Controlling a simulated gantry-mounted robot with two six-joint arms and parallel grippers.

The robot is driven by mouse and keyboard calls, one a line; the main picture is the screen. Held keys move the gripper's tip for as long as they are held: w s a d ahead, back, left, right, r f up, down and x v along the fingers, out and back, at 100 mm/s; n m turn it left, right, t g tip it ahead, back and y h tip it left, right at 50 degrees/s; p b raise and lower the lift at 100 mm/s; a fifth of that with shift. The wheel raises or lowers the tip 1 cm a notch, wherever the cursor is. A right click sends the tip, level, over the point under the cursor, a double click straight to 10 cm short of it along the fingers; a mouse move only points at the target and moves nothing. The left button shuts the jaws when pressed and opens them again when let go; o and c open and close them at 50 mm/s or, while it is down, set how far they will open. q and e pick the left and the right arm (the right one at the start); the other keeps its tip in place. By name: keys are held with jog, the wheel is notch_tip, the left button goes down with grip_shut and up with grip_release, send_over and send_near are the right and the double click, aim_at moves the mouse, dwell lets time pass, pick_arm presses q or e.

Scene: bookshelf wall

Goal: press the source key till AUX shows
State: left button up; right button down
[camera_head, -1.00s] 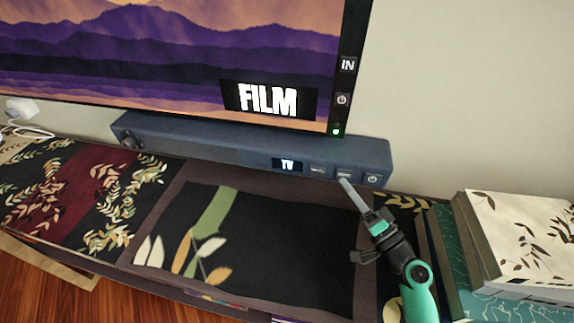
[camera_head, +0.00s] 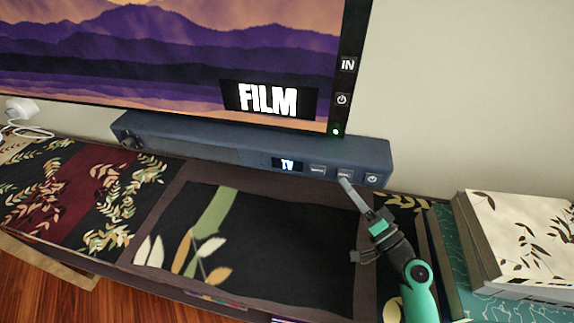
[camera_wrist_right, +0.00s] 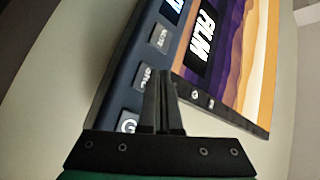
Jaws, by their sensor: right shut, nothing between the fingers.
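The dark blue soundbar (camera_head: 215,146) lies below the screen. Its small display (camera_head: 287,165) reads TV. To the right of the display are a left key (camera_head: 317,170), a middle key (camera_head: 344,173) and a power key (camera_head: 372,178). The key labels are too small to read surely. My right gripper (camera_head: 346,184) is shut and empty, its tips at the lower edge of the middle key. In the right wrist view the tips (camera_wrist_right: 161,76) are beside the middle key (camera_wrist_right: 143,77); I cannot tell whether they touch. My left gripper is out of view.
The screen (camera_head: 160,50) above shows FILM and has its own IN key (camera_head: 348,65) and power key (camera_head: 341,100) on its right edge. A stack of books (camera_head: 520,235) stands at the right. The patterned shelf top in front of the soundbar is mostly clear.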

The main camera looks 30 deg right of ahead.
jog(key=shift+w+d, duration=0.3)
jog(key=shift+w, duration=0.05)
jog(key=shift+w+d+b, duration=0.15)
jog(key=shift+w+b, duration=0.05)
jog(key=shift+b, duration=0.25)
dwell(0.4)
jog(key=shift+s+a, duration=0.5)
jog(key=shift+s, duration=0.05)
jog(key=s+a, duration=0.2)
jog(key=s+a+p, duration=0.1)
jog(key=s, duration=0.1)
jog(key=shift+s+a, duration=0.3)
jog(key=shift+a, duration=0.1)
dwell(1.0)
